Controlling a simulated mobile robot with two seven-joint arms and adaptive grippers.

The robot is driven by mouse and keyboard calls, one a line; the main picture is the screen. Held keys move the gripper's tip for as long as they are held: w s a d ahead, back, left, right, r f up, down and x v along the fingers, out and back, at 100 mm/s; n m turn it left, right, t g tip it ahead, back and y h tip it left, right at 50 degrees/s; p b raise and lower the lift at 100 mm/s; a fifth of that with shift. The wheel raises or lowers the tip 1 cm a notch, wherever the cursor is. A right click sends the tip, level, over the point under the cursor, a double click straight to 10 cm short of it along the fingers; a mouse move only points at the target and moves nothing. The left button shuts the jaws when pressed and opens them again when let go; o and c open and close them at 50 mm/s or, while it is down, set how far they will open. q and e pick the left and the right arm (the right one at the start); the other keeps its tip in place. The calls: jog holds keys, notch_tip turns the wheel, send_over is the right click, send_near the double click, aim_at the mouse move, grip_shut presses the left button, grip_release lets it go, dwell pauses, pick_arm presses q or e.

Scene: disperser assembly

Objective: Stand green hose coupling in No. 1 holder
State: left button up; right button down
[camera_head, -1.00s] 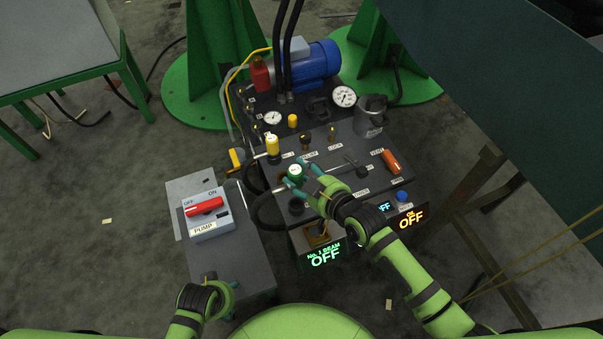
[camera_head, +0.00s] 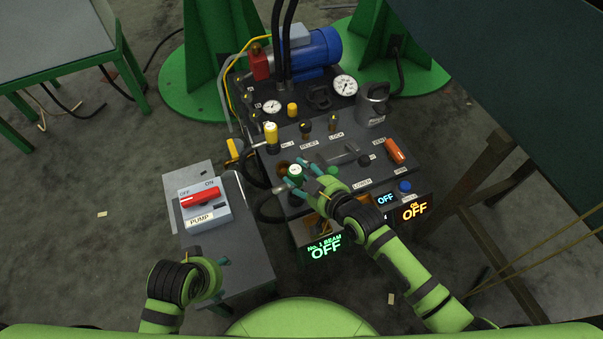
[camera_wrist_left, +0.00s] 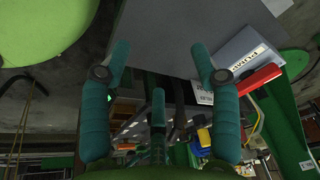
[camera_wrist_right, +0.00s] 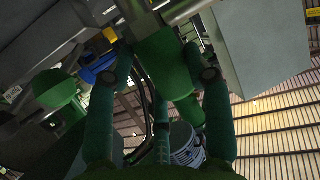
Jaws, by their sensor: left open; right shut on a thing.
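The green hose coupling (camera_head: 295,170) has a white top and is over the near left part of the dark bench panel. My right gripper (camera_head: 298,174) is shut on it; its green body (camera_wrist_right: 162,58) shows between the fingers in the right wrist view. A dark round fitting (camera_head: 295,198) lies just below the coupling in the head view, and a brown ring (camera_head: 283,165) is beside it to the left. I cannot read a No. 1 holder label, and whether the coupling touches a holder is unclear. My left gripper (camera_head: 222,284) is open and empty over the side table.
A yellow-topped coupling (camera_head: 271,136) stands behind the green one. The pump box (camera_head: 204,203) with its red handle sits on the grey side table (camera_head: 252,262). A black hose (camera_head: 262,205) loops at the left edge.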

aim_at(302, 186)
pick_arm(q)
jog(key=shift+r, duration=0.65)
pick_arm(e)
jog(key=shift+f, duration=0.2)
pick_arm(q)
jog(key=shift+s+r, duration=0.15)
jog(key=shift+r, duration=0.05)
dwell(0.6)
jog(key=shift+r+p, duration=0.2)
jog(key=shift+p, duration=0.15)
jog(key=shift+r, duration=0.25)
dwell(0.3)
jog(key=shift+f+b, duration=1.25)
jog(key=shift+f, duration=0.2)
pick_arm(e)
jog(key=shift+f, duration=1.95)
jog(key=shift+c, duration=2.1)
grip_release()
jog(key=shift+f, duration=0.15)
jog(key=v, duration=1.2)
